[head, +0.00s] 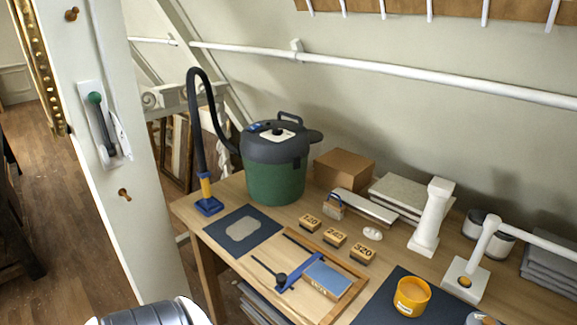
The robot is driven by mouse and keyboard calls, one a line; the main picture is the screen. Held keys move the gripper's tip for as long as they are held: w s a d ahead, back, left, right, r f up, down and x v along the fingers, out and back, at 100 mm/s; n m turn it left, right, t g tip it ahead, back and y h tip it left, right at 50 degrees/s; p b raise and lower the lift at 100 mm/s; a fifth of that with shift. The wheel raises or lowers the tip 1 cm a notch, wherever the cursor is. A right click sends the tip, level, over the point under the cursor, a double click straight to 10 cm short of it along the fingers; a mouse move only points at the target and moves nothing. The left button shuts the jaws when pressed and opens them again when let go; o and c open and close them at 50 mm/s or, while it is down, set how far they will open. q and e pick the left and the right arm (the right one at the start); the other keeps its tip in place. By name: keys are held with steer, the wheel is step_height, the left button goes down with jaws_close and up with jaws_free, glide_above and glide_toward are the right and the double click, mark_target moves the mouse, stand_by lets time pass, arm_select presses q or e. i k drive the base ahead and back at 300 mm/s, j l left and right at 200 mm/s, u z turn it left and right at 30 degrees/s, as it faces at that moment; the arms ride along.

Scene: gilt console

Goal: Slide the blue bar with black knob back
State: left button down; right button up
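The blue bar (301,271) lies slantwise across a shallow wooden frame (338,304) on the bench. Its black knob (281,279) sits near the bar's front left end. A thin black rod runs from beside the knob toward the upper left, and another dark strip lies along the frame's back left side. A blue block with lettering (327,279) lies in the frame, right of the bar. Neither gripper can be made out. A grey and white part of mine shows at the bottom left edge, apart from the bar.
A green vacuum (275,178) with a black hose stands behind. Several numbered wooden blocks (334,238) lie behind the frame. An orange cup (411,297) stands on a dark mat (372,307) at right. A white post (432,218) and white jointed stand (466,277) are farther right.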

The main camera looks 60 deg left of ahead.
mark_target(284, 281)
steer(key=u, duration=1.6)
